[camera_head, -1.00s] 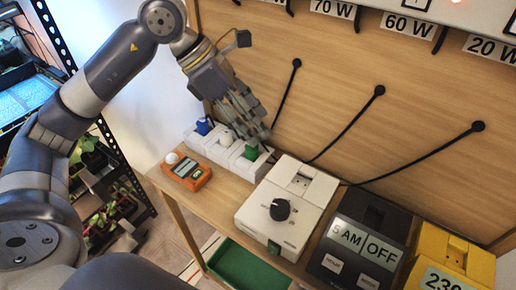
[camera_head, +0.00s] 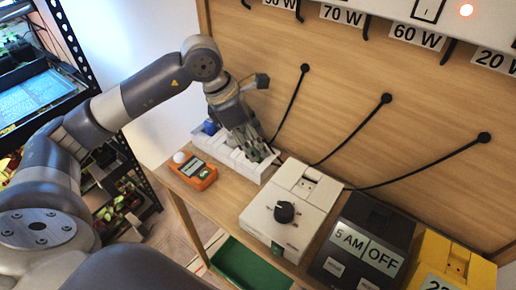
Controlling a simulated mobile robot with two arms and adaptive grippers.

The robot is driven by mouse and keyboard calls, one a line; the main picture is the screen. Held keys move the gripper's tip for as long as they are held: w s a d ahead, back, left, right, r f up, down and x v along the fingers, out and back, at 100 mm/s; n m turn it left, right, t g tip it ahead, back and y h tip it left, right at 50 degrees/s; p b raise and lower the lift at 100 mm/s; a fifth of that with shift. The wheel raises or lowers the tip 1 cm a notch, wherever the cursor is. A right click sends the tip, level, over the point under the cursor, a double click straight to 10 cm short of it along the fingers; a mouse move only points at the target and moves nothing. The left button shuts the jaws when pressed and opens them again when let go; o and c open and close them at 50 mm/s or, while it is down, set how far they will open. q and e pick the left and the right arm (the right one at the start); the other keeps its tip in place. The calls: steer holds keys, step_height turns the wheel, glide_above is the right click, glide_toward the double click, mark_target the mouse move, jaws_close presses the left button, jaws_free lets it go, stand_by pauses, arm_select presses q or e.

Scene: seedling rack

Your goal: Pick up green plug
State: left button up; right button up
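My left gripper (camera_head: 258,150) points down over the right end of the white power strip (camera_head: 213,150). Its fingers cover the place on the strip where the green plug sits in the earlier picture, so I cannot clearly see the green plug. I cannot tell whether the fingers are open or closed around it. The blue plug (camera_head: 210,127) stands at the strip's left end. My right gripper is not in view.
An orange meter (camera_head: 195,171) lies in front of the strip. A white box with a black dial (camera_head: 291,205), a black timer box (camera_head: 362,243) and a yellow box (camera_head: 455,262) stand to the right. A wooden back panel (camera_head: 350,90) with black cables rises close behind.

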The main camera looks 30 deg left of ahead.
arm_select(q)
steer(key=shift+w+d+f, duration=0.15)
steer(key=shift+f, duration=0.3)
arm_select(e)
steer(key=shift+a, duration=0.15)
arm_select(q)
steer(key=shift+c, duration=0.3)
steer(key=c, duration=1.1)
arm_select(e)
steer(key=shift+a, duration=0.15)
arm_select(q)
steer(key=shift+r, duration=0.1)
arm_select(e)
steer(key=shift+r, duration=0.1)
